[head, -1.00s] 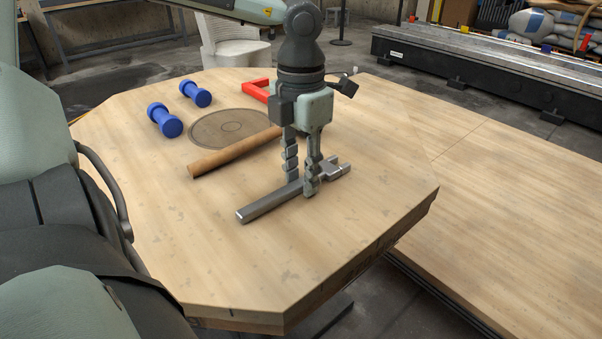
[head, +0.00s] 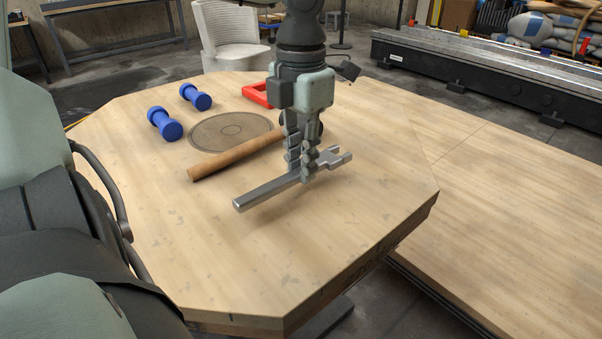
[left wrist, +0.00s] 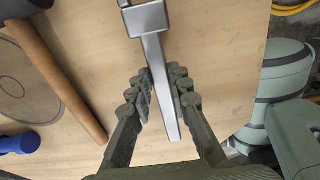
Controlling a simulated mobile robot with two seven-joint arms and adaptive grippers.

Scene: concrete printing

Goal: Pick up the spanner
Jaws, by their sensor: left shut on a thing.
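The spanner (head: 267,191) is a grey metal bar with a forked jaw at its right end in the head view. My left gripper (head: 304,172) points down and is shut on the spanner's handle near the jaw. The spanner is held just above the wooden table, roughly level. In the left wrist view the spanner (left wrist: 158,60) runs between the two fingers of my left gripper (left wrist: 162,95), with its jaw end cut off at the top edge. My right gripper is not in view.
On the table (head: 350,230) a wooden-handled tool (head: 232,157) lies close behind the spanner. Two blue dumbbell-shaped pieces (head: 164,122), a round disc mark (head: 231,129) and a red frame (head: 256,94) are farther back. The table's front is clear.

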